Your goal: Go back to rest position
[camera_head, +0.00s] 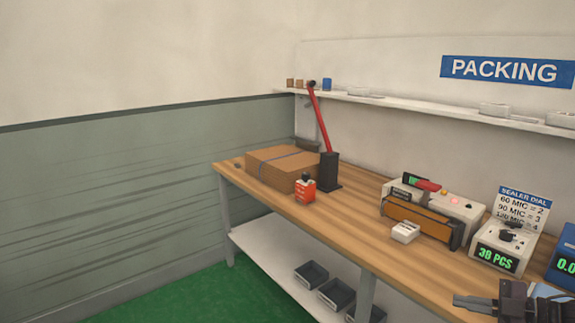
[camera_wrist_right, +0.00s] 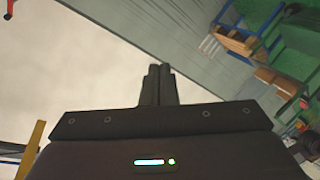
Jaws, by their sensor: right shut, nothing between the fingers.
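My right gripper (camera_head: 484,304) is at the bottom right corner of the head view, in front of the packing bench (camera_head: 355,227). In the right wrist view the right gripper (camera_wrist_right: 159,70) has its two dark fingers together with nothing between them. It points toward a pale wall or floor area, away from the bench. My left gripper is not in either view.
Dark bins (camera_head: 311,274) sit below. Green floor (camera_head: 200,302) at left is clear.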

